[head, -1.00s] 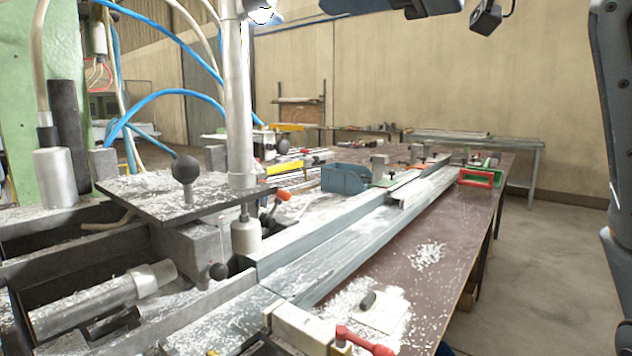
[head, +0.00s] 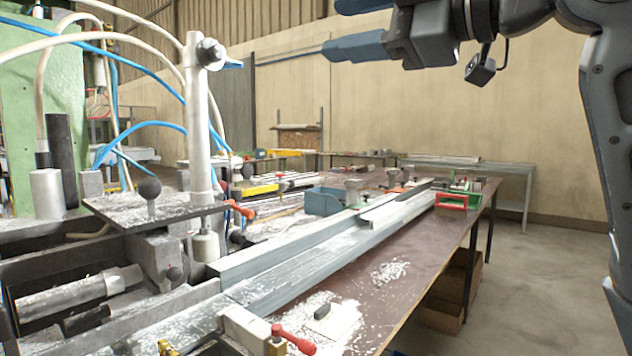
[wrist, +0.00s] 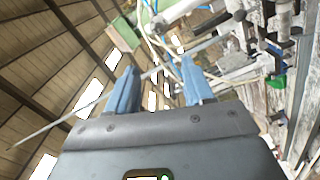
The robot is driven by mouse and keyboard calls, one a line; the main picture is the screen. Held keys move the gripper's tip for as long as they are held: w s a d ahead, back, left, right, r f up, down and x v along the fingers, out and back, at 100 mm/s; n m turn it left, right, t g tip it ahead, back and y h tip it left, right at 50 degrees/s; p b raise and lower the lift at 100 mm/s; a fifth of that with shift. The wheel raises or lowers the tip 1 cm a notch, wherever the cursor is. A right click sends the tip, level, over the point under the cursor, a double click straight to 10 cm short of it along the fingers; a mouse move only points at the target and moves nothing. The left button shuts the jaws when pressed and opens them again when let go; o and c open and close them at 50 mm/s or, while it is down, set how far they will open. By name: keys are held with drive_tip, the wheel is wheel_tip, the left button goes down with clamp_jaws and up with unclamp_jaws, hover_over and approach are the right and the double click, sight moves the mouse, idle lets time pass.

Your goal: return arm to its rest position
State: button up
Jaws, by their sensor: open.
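My gripper (head: 330,28) is at the top of the head view, raised well above the bench and apart from everything on it. Its blue fingers point left. In the wrist view my gripper (wrist: 158,78) shows two blue fingers spread apart with nothing held between them. My arm comes in from the right side of the head view and bends over at the top.
A brown bench (head: 400,290) carries a long metal profile (head: 300,262), white shavings, a blue bin (head: 322,201) and a red-green frame (head: 457,201). A green machine (head: 38,100) with a metal post (head: 199,130) and hoses stands left. The floor (head: 535,290) at right is clear.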

drive_tip(key=w+d+f+m+t+h+p, duration=0.1)
drive_tip(key=d+f+m+t, duration=0.2)
drive_tip(key=f+m, duration=0.45)
drive_tip(key=w+d+f+m+t+h+p, duration=0.15)
drive_tip(key=f+m, duration=0.25)
drive_tip(key=f, duration=0.6)
drive_tip(key=s+d+f+m+t+h, duration=0.1)
drive_tip(key=s+d+f+m+h, duration=0.15)
drive_tip(key=f, duration=0.45)
drive_tip(key=s+d+f+m+t+h, duration=0.1)
drive_tip(key=s+d+f+m+h, duration=0.1)
drive_tip(key=s+f+m, duration=0.3)
drive_tip(key=s+d+f+m+t+h, duration=0.1)
drive_tip(key=s+d+f+m+h, duration=0.15)
drive_tip(key=f, duration=0.55)
drive_tip(key=s+d+f+m+g+h+p, duration=0.1)
drive_tip(key=s+d+f+m+h, duration=0.1)
drive_tip(key=s+f, duration=0.45)
drive_tip(key=s+d+f+m+g+h+p, duration=0.1)
drive_tip(key=s+f+h, duration=0.15)
drive_tip(key=s, duration=0.65)
drive_tip(key=s+d+g, duration=0.2)
drive_tip(key=s+d, duration=0.1)
drive_tip(key=s, duration=1.5)
drive_tip(key=shift+p, duration=0.3)
